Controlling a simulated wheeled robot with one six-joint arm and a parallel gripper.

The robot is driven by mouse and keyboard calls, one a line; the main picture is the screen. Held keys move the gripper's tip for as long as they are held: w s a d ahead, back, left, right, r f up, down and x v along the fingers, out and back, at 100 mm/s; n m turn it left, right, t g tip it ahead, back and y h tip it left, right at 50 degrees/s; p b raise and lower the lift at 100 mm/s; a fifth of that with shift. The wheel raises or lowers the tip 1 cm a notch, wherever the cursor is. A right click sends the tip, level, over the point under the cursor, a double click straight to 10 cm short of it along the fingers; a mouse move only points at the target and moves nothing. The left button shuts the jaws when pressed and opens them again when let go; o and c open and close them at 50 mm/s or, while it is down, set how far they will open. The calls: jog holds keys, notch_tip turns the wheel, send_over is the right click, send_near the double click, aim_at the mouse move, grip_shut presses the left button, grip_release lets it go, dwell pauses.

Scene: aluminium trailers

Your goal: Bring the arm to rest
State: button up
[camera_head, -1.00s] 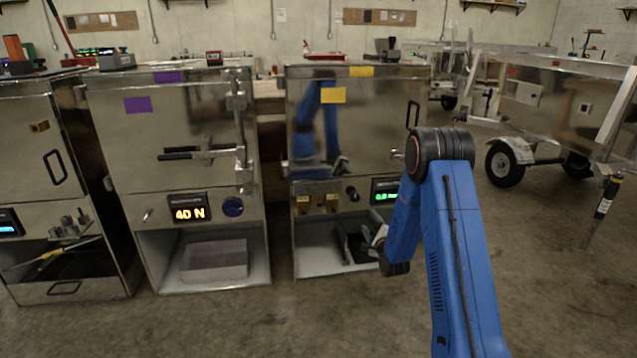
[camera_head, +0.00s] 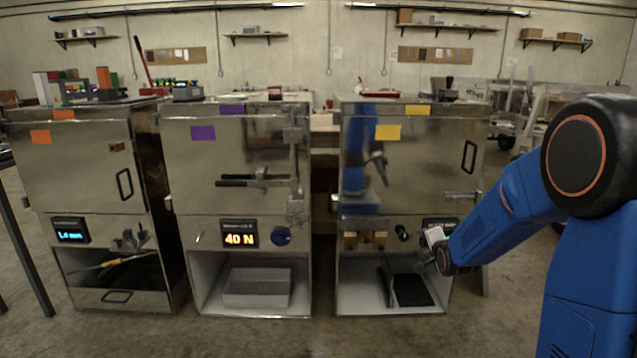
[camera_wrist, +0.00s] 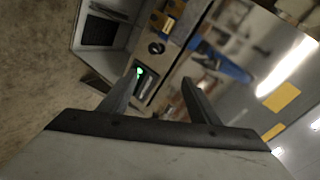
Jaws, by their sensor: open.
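My blue arm stands at the right of the head view and bends down to the left from a large dark elbow joint. Its wrist end is in front of the right steel cabinet (camera_head: 410,155), near the cabinet's display and open lower bay. In the wrist view my gripper (camera_wrist: 155,88) has its two dark fingers spread apart with nothing between them. Behind the fingers are the cabinet's lit green display (camera_wrist: 140,72) and its reflective door, tilted in the picture. The fingertips are hard to make out in the head view.
The middle cabinet (camera_head: 205,160) has a "40 N" display and a grey bin (camera_head: 257,288) in its bay. The left cabinet (camera_head: 75,165) has a blue display and an open drawer. A black tray (camera_head: 411,290) lies in the right bay. Concrete floor lies clear in front.

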jog(key=s+a+r+n+g, duration=0.2)
jog(key=s+r+n, duration=0.15)
jog(key=s, duration=0.75)
jog(key=s+a+r+n+g, duration=0.2)
jog(key=s+r+n, duration=0.15)
jog(key=s, duration=0.75)
jog(key=s+a+n+g, duration=0.1)
jog(key=s+n+g, duration=0.1)
jog(key=s, duration=1.2)
jog(key=s+a+n+g, duration=0.1)
jog(key=s+n, duration=0.4)
jog(key=s, duration=0.9)
jog(key=shift+a+f+g+y, duration=0.2)
jog(key=shift+a+g+y, duration=0.1)
jog(key=shift+g, duration=0.4)
